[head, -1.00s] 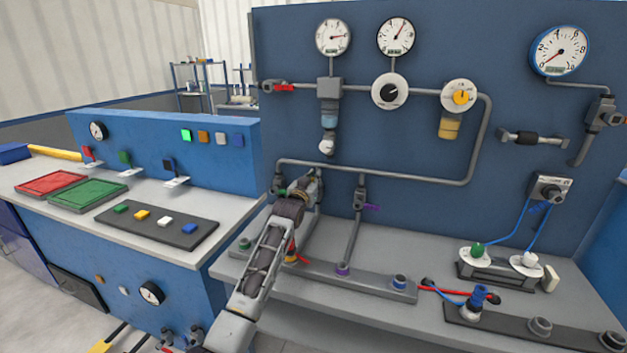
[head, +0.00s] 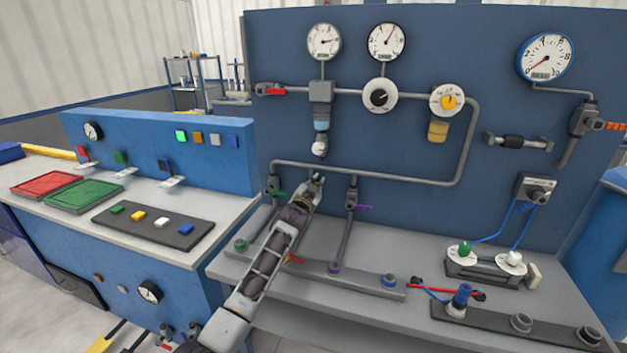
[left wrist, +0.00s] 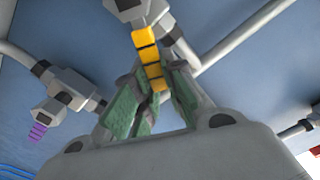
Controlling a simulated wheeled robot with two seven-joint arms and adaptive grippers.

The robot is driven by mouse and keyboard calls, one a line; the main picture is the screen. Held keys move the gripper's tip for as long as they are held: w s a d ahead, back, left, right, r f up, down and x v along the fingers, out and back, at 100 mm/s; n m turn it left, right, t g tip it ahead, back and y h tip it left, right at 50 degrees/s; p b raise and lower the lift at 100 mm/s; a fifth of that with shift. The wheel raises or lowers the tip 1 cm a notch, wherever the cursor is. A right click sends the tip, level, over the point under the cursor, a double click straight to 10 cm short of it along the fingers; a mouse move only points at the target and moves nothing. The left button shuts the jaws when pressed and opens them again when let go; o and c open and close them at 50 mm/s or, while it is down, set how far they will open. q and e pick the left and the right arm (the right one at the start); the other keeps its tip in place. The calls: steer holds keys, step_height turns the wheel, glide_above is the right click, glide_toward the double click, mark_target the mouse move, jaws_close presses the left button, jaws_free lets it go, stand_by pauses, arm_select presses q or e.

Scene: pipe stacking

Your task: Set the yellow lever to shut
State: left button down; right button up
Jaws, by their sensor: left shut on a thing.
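The yellow lever (left wrist: 148,58) shows in the left wrist view as a ridged yellow bar coming from a grey valve body (left wrist: 130,8). Its free end lies between the green-padded fingers of my left gripper (left wrist: 155,92), which is shut on it. In the head view, my left gripper (head: 315,182) is up at the pipe wall, between the green lever (head: 280,194) and the purple lever (head: 364,208). There the yellow lever and its valve are hidden behind the gripper and arm. My right gripper is not in view.
The grey pipe (head: 410,180) runs just above the gripper. A purple lever (left wrist: 38,131) stands to the left in the left wrist view. A socket strip (head: 358,281) lies on the bench below my left arm. A white-tipped fitting (head: 319,148) hangs above.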

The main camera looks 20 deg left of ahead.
arm_select(q)
steer(key=d+f+m+b, duration=0.1)
steer(key=d+f+m, duration=0.3)
steer(key=m, duration=0.8)
steer(key=shift+f+m, duration=0.3)
steer(key=shift+f, duration=1.1)
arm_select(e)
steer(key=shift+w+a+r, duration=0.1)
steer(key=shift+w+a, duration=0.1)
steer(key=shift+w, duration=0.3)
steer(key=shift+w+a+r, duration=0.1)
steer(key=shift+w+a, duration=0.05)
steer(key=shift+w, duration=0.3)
arm_select(q)
steer(key=shift+s, duration=0.1)
steer(key=c, duration=1.5)
jaws_free()
steer(key=shift+o, duration=0.2)
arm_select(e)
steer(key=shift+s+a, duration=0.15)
arm_select(q)
steer(key=shift+s, duration=0.1)
